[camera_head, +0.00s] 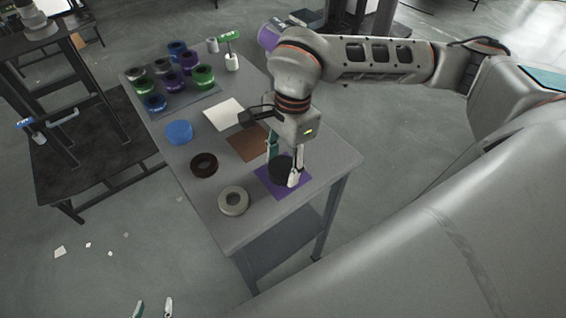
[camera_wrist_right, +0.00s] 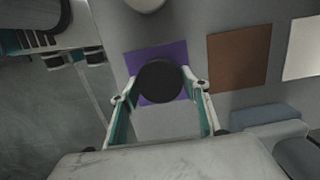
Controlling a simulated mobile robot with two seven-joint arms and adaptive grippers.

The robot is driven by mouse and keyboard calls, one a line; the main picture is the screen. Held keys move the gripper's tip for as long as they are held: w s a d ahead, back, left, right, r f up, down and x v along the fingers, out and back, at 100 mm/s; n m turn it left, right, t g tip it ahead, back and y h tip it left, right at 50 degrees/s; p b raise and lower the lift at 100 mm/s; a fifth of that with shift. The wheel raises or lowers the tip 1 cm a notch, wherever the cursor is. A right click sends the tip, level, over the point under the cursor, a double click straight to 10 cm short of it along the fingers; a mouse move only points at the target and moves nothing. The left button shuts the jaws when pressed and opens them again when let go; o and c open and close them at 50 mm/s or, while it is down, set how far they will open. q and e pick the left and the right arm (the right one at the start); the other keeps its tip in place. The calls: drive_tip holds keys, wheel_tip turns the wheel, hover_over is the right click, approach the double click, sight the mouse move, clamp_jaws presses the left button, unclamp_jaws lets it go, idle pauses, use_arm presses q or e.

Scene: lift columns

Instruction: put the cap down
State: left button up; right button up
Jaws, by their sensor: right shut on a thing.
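A round black cap (camera_head: 279,168) is between the fingers of my right gripper (camera_head: 282,166), which is shut on it. The cap is over the purple square (camera_head: 304,177) near the table's right edge; I cannot tell whether it touches it. In the right wrist view the cap (camera_wrist_right: 158,81) covers the middle of the purple square (camera_wrist_right: 138,60), with the fingertips at its near sides. My left gripper (camera_head: 153,307) shows only its two fingertips at the bottom left, apart and empty, off the table.
A brown square (camera_head: 247,145) and a white square (camera_head: 223,113) lie bare farther back. A blue lid (camera_head: 179,132), a brown ring (camera_head: 204,165) and a pale grey ring (camera_head: 233,200) lie along the left. Several coloured containers stand on a grey tray (camera_head: 187,107); a green-and-white tool (camera_head: 231,61) stands behind.

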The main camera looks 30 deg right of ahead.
sight(288, 163)
drive_tip(key=shift+f, duration=0.15)
drive_tip(key=o, duration=1.2)
drive_tip(key=shift+o, duration=0.2)
drive_tip(key=shift+r, duration=0.35)
wheel_tip(288, 163, up, 12)
drive_tip(key=d, duration=0.1)
drive_tip(key=shift+d+f+p, duration=0.2)
drive_tip(key=shift+p, duration=0.25)
